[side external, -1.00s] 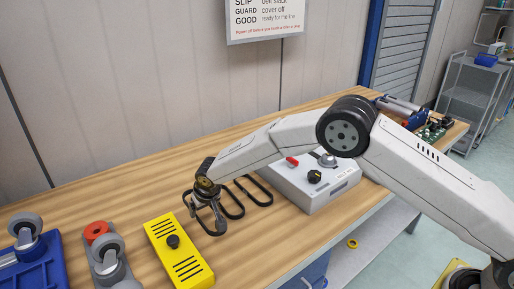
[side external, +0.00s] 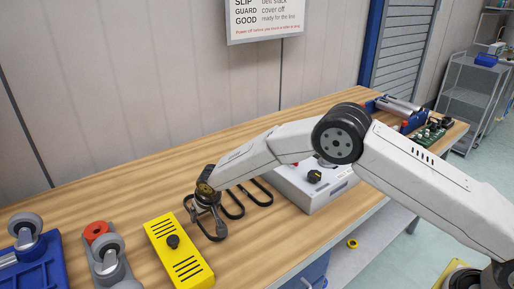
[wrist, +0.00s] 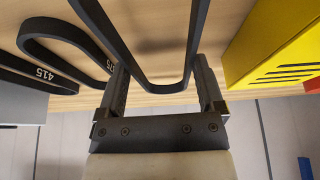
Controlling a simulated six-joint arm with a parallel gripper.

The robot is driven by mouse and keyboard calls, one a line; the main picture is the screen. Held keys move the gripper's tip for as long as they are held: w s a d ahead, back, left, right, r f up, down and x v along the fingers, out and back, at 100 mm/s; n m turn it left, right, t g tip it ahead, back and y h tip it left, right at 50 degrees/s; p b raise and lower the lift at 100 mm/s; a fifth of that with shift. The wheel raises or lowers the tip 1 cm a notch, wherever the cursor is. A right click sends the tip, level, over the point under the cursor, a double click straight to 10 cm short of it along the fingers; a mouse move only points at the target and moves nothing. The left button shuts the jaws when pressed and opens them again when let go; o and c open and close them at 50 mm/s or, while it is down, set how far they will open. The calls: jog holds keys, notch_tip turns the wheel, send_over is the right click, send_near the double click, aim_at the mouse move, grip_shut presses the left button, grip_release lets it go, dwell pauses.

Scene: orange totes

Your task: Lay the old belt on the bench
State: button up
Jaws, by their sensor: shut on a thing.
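My gripper (side external: 207,203) is low over the bench (side external: 110,195), between the yellow cover and the grey control box. It is shut on a black belt (side external: 217,237), whose loop hangs at or just above the wood; I cannot tell if it touches. In the wrist view the held belt (wrist: 147,86) forms a U between the two fingers of my gripper (wrist: 162,75). No marking on it is readable.
The yellow slotted cover (side external: 180,262) lies close to the left of my gripper. The grey control box (side external: 315,190) with knobs is to the right. Roller units (side external: 108,265) stand at the far left. The wood behind my gripper is clear.

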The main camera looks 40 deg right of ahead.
jog(key=shift+f, duration=0.7)
dwell(0.8)
jog(key=o, duration=1)
jog(key=shift+c, duration=0.2)
jog(key=shift+r, duration=0.4)
jog(key=shift+r, duration=0.35)
jog(key=shift+r, duration=0.3)
jog(key=shift+r, duration=0.75)
jog(key=shift+r, duration=0.35)
jog(key=shift+r, duration=0.35)
jog(key=shift+r, duration=0.35)
